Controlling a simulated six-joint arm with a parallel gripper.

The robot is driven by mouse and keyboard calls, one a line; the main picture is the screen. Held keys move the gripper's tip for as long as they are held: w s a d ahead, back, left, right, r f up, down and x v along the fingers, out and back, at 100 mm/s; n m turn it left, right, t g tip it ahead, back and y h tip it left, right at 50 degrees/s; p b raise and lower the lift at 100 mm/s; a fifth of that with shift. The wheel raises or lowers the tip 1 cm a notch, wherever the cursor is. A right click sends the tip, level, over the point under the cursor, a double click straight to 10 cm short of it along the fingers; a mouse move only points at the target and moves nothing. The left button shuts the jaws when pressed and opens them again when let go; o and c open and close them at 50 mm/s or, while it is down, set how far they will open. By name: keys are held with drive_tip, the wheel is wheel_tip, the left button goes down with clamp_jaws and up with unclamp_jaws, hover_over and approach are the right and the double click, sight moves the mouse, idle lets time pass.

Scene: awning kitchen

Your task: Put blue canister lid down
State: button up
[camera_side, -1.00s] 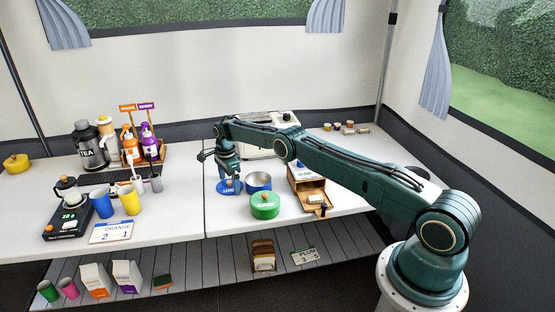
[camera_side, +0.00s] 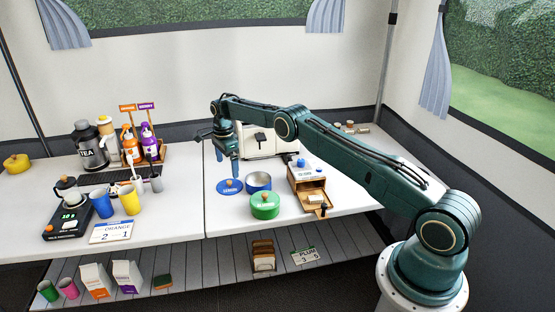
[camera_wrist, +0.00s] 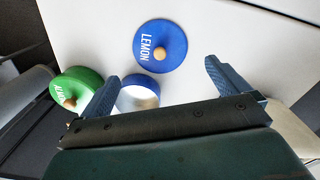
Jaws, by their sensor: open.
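The blue canister lid (camera_side: 230,187) lies flat on the white table, its wooden knob up. In the wrist view the lid (camera_wrist: 160,40) reads LEMON. The open blue canister (camera_side: 258,182) stands just right of the lid in the side view, and its pale inside shows in the wrist view (camera_wrist: 138,97), partly hidden by a finger. My gripper (camera_side: 228,157) is above and behind the lid, apart from it, fingers pointing down. In the wrist view my gripper (camera_wrist: 161,75) has its fingers spread wide with nothing held between them.
A green lidded canister (camera_side: 265,207) stands in front of the blue canister. A wooden box with an open drawer (camera_side: 310,188) is to the right, a white toaster (camera_side: 258,145) behind. Cups and a scale (camera_side: 68,220) fill the left table. Table left of the lid is clear.

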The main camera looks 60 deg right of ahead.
drive_tip(key=shift+r, duration=2.45)
